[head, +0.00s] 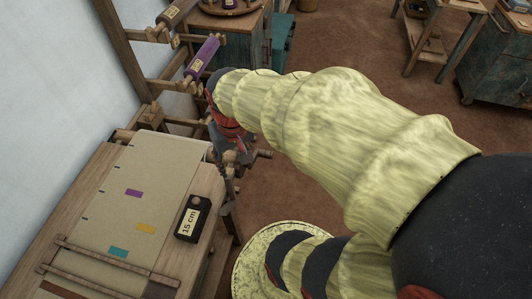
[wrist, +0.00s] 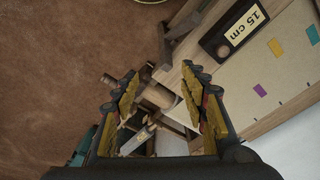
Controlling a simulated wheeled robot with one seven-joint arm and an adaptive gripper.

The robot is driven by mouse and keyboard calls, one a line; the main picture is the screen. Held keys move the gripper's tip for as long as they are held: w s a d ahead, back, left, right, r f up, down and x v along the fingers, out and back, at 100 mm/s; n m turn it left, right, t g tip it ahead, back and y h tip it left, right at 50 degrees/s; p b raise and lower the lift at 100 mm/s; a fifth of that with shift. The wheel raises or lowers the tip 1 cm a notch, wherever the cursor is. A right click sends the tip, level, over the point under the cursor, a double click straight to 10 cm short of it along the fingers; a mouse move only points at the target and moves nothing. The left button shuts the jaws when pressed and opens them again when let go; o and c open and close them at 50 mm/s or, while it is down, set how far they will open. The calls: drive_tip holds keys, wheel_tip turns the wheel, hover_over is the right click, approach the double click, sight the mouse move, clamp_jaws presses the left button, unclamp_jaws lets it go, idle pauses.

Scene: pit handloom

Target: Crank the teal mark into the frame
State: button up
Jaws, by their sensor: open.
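The teal mark (head: 118,252) lies on the beige cloth (head: 125,200) in the head view, just above the upper bar of the wooden frame (head: 90,254). It also shows at the right edge of the wrist view (wrist: 313,35). Wooden loom parts lie beyond the jaws. My arm and fingers hide part of the crank.
A yellow mark (head: 146,228) and a purple mark (head: 133,193) are on the same cloth. A black "15 cm" block (head: 192,218) lies on the loom's right edge. Brown floor (head: 290,195) is clear to the right.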

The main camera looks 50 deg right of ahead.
drive_tip(key=s+d+f+m+g+y+p, duration=0.1)
drive_tip(key=d+f+m+g+y, duration=0.1)
drive_tip(key=d+f+m, duration=0.3)
drive_tip(key=m+t+y+p, duration=0.45)
drive_tip(key=m+t, duration=1.25)
drive_tip(key=m, duration=0.6)
approach(267, 154)
drive_tip(key=w+f, duration=0.2)
drive_tip(key=w, duration=0.1)
drive_tip(key=shift+y, duration=0.35)
drive_tip(key=b+x, duration=0.1)
drive_tip(key=x, duration=0.6)
drive_tip(key=shift+w+r+b, duration=0.1)
drive_tip(key=shift+w+b, duration=0.05)
drive_tip(key=shift+b, duration=0.25)
drive_tip(key=shift+c, duration=0.4)
